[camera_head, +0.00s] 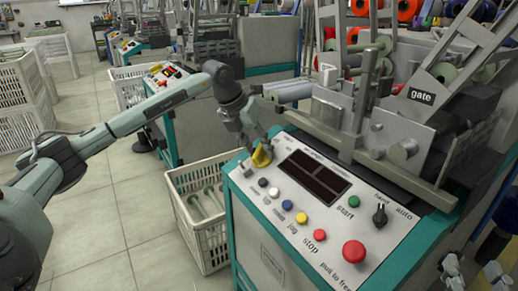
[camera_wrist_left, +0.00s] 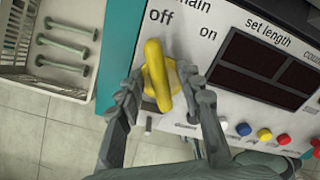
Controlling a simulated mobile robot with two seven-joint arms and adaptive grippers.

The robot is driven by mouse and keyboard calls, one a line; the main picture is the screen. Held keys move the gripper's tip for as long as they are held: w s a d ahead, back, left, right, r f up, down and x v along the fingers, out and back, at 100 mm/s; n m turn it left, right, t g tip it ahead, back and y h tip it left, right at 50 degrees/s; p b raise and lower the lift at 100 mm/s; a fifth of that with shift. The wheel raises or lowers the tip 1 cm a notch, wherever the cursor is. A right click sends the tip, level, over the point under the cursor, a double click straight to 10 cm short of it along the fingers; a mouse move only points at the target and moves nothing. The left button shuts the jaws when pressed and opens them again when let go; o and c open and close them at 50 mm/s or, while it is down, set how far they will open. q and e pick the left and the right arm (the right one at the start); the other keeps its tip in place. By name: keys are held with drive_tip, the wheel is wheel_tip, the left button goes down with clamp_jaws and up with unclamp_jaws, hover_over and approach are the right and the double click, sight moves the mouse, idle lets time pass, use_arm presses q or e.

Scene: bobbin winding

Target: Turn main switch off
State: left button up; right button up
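In the left wrist view the switch (camera_wrist_left: 157,75) has a long raised handle. Its upper end points up, just below the printed word "off"; "on" is printed to the right. My left gripper (camera_wrist_left: 163,88) is at the switch, one finger on each side of the handle, with visible gaps; I cannot tell whether a finger touches the knob. My right gripper (camera_head: 472,272) is at the bottom right corner of the head view, partly cut off, its fingers apart and empty.
The panel has dark displays (camera_head: 314,177), several coloured buttons, a red stop knob (camera_head: 354,252) and a black hand/auto selector (camera_head: 380,216). A white crate (camera_head: 205,215) with bobbins stands left of the machine. The winding mechanism rises behind the panel.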

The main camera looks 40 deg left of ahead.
use_arm(q)
drive_tip(key=v, duration=1.2)
drive_tip(key=shift+s+a, duration=0.1)
